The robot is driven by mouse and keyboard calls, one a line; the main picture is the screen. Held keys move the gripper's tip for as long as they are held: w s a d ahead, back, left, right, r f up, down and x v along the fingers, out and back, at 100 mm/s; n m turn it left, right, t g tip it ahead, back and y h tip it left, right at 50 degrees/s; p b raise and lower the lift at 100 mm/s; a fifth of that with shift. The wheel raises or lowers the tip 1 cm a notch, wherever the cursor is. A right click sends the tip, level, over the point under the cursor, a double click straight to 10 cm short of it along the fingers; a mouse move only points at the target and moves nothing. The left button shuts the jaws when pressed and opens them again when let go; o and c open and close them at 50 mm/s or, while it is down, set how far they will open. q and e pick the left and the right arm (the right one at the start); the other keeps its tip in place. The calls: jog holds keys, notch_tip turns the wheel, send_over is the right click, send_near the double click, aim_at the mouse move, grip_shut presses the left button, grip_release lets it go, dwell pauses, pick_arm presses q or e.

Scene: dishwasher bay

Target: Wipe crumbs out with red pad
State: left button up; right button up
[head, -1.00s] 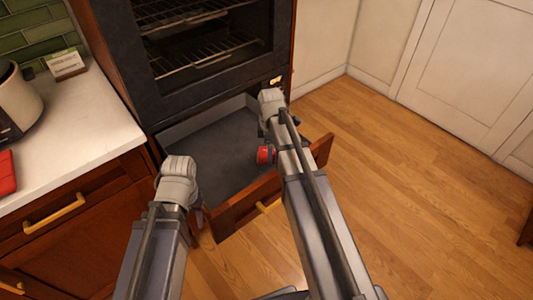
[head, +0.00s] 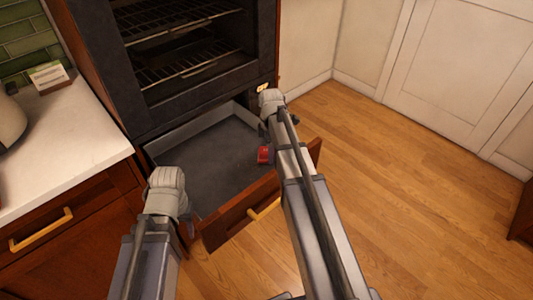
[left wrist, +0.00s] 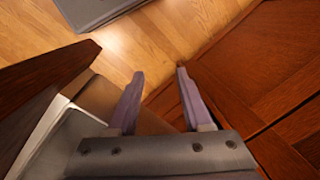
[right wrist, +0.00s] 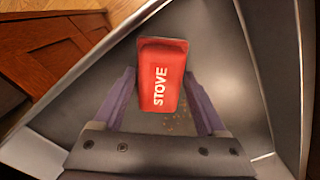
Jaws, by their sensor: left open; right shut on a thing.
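The red pad (right wrist: 162,78), lettered "STOVE", is between the fingers of my right gripper (right wrist: 164,88), which is shut on it. It is inside the open drawer (head: 190,155), over the dark drawer floor; whether it touches the floor I cannot tell. Small brown crumbs (right wrist: 177,118) lie on the floor beside the pad's lower end in the right wrist view. In the head view the pad (head: 263,154) shows partly, left of my right arm, which hides the rest. My left gripper (left wrist: 159,75) is open and empty, near the drawer's left front corner and the wooden cabinet.
The oven (head: 190,60) stands above the drawer. The wooden drawer front (head: 235,212) has a brass handle. A white counter (head: 60,140) with a small card stand (head: 48,77) is at the left. The wood floor (head: 400,190) at the right is clear.

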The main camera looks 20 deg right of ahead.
aim_at(260, 152)
jog(key=shift+w, duration=0.15)
jog(key=shift+w+a, duration=0.15)
jog(key=shift+w, duration=0.55)
jog(key=shift+s+a, duration=0.15)
jog(key=shift+s+a+f, duration=0.1)
jog(key=shift+s+a, duration=0.2)
jog(key=shift+a, duration=0.45)
jog(key=shift+s+a, duration=0.25)
jog(key=shift+a, duration=0.6)
jog(key=shift+s+a, duration=0.3)
jog(key=shift+a, duration=0.5)
jog(key=shift+s+a, duration=0.25)
jog(key=shift+a, duration=0.55)
